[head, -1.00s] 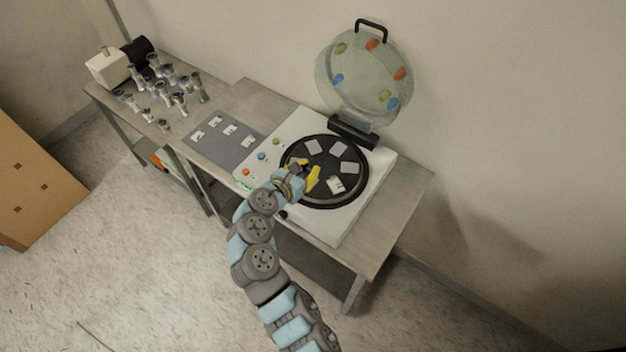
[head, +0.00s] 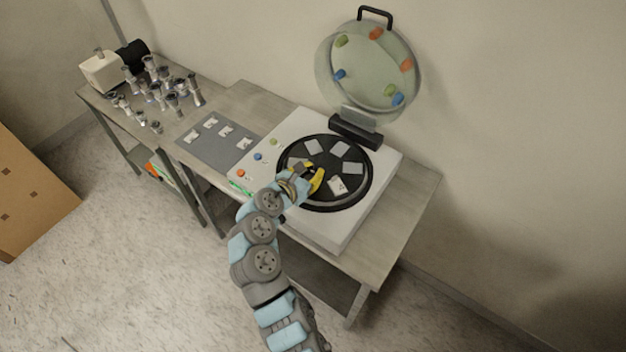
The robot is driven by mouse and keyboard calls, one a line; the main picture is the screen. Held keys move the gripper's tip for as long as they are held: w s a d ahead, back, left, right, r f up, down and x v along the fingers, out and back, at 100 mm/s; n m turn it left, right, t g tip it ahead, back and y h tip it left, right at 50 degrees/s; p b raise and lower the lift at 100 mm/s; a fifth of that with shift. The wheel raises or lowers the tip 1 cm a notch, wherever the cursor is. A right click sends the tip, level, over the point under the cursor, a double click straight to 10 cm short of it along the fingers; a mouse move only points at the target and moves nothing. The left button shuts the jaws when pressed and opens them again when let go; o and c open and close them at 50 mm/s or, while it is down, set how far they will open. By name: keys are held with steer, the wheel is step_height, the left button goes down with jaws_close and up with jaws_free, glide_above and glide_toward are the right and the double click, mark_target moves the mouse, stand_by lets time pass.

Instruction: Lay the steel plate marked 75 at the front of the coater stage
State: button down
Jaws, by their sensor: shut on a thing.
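The coater stage is a round black disc (head: 326,168) with a raised rim, set in a white machine (head: 339,228) on the bench. Several small grey plates lie on it, such as one at the back (head: 339,149), one at the right (head: 352,168) and one with a dark mark at the front right (head: 337,186). My gripper (head: 311,173), with yellow fingers, is low over the front left of the disc. It is shut on a steel plate, mostly hidden by the fingers. I cannot read a 75 or tell whether the plate touches the disc.
The machine's clear round lid (head: 368,68) stands open behind the disc. A grey mat (head: 212,151) with several labelled pieces lies to the left. Several small glass-and-metal fittings (head: 172,101) and a white pump (head: 100,72) stand farther left.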

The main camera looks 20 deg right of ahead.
steer(key=shift+f+b, duration=0.5)
steer(key=shift+f, duration=0.1)
steer(key=shift+r, duration=0.15)
steer(key=c, duration=1.1)
jaws_free()
steer(key=shift+f, duration=0.2)
steer(key=shift+r, duration=0.1)
